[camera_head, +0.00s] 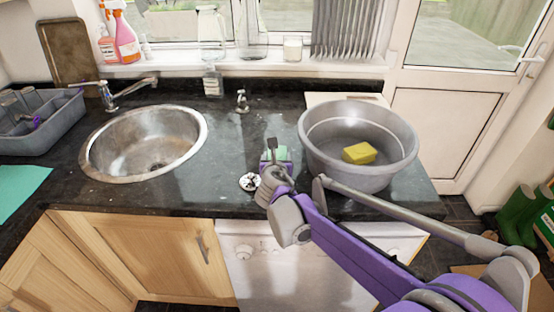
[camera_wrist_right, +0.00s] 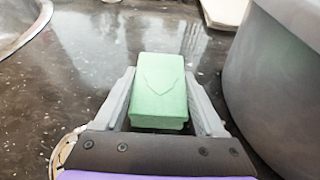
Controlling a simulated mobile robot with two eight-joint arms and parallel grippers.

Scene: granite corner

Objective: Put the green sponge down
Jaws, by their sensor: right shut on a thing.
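The green sponge (camera_wrist_right: 160,88) is a pale green block between the two fingers of my right gripper (camera_wrist_right: 162,100) in the right wrist view. The fingers are shut on its sides. In the head view the sponge (camera_head: 282,154) shows partly behind my right gripper (camera_head: 275,158), over the dark counter between the sink and the grey tub. Whether the sponge touches the counter I cannot tell. My left gripper is not in view.
The grey tub (camera_head: 312,150) with a yellow sponge (camera_head: 359,153) stands close on the right. The round metal sink (camera_head: 120,150) is at the left. A grey rack (camera_head: 60,135) and green cloth (camera_head: 18,188) lie further left. Speckled counter (camera_head: 225,150) is clear between sink and gripper.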

